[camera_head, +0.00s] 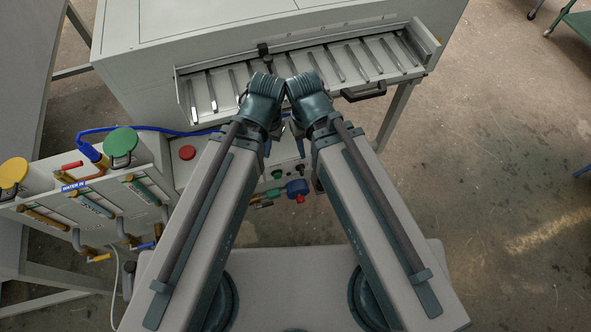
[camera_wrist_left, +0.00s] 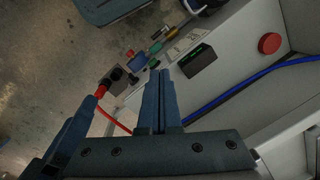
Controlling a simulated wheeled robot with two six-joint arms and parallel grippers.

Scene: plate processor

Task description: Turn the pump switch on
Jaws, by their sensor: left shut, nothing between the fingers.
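I cannot clearly pick out the pump switch. In the left wrist view, small green and dark fittings (camera_wrist_left: 153,62) sit along the panel edge just beyond my left fingertips. My left gripper (camera_wrist_left: 160,74) is shut and empty, its fingers pointing toward that edge; contact cannot be told.
A red button (camera_head: 187,152) sits on the grey cabinet, left of my left arm; it also shows in the wrist view (camera_wrist_left: 269,43), near a dark display (camera_wrist_left: 198,59) and a blue hose (camera_wrist_left: 245,82). A slotted plate rack (camera_head: 310,68) is ahead. Coloured valves (camera_head: 120,142) stand left.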

